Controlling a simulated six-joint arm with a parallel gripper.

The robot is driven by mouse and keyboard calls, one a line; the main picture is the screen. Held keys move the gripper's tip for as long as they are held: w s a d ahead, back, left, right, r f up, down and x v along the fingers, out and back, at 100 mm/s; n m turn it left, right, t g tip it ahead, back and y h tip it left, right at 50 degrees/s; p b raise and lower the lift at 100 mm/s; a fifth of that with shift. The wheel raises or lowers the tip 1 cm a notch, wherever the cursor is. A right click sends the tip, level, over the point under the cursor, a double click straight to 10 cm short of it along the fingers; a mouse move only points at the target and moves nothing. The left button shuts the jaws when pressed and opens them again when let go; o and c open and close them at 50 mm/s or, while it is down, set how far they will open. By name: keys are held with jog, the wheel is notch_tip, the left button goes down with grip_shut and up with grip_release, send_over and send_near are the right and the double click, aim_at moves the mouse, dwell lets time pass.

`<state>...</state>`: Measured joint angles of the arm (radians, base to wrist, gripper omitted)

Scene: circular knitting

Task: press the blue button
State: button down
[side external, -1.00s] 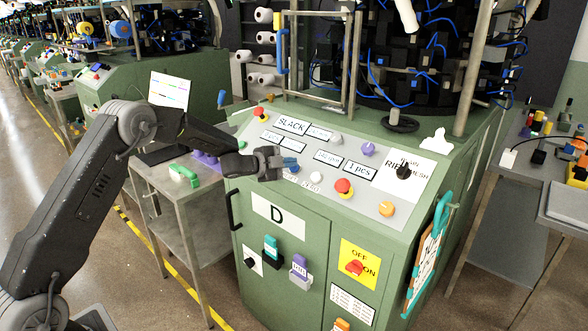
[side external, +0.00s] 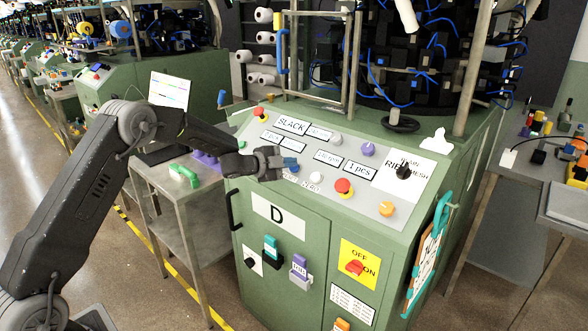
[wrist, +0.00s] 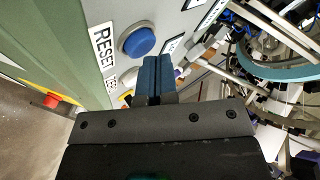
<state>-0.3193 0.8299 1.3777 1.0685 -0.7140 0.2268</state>
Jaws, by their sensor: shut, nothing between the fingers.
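The blue button (wrist: 137,40) is a round blue cap in a grey ring. It sits on the grey panel beside a RESET label (wrist: 104,48) in the wrist view. My gripper (wrist: 158,62) has its two blue fingers together, with nothing between them. In the wrist view the fingertips appear just to the lower right of the button. The gap between them is hard to judge. In the side view my gripper (side external: 291,163) is low over the left part of the sloping panel. I cannot make out the button separately there; the gripper seems to hide it.
Near the gripper are a white button (side external: 316,178), a red emergency knob (side external: 343,186) on yellow, an orange button (side external: 386,208) and a black selector (side external: 403,171). A metal guard frame (side external: 318,60) stands behind the panel. A side table (side external: 180,172) holds green and purple items.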

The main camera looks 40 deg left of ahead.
jog(key=shift+f, duration=0.15)
jog(key=shift+w+f, duration=0.25)
dwell(0.5)
jog(key=shift+s+r, duration=0.25)
jog(key=shift+r, duration=0.05)
jog(key=s+r, duration=0.3)
jog(key=r, duration=0.2)
jog(key=shift+s, duration=0.25)
dwell(0.4)
dwell(0.4)
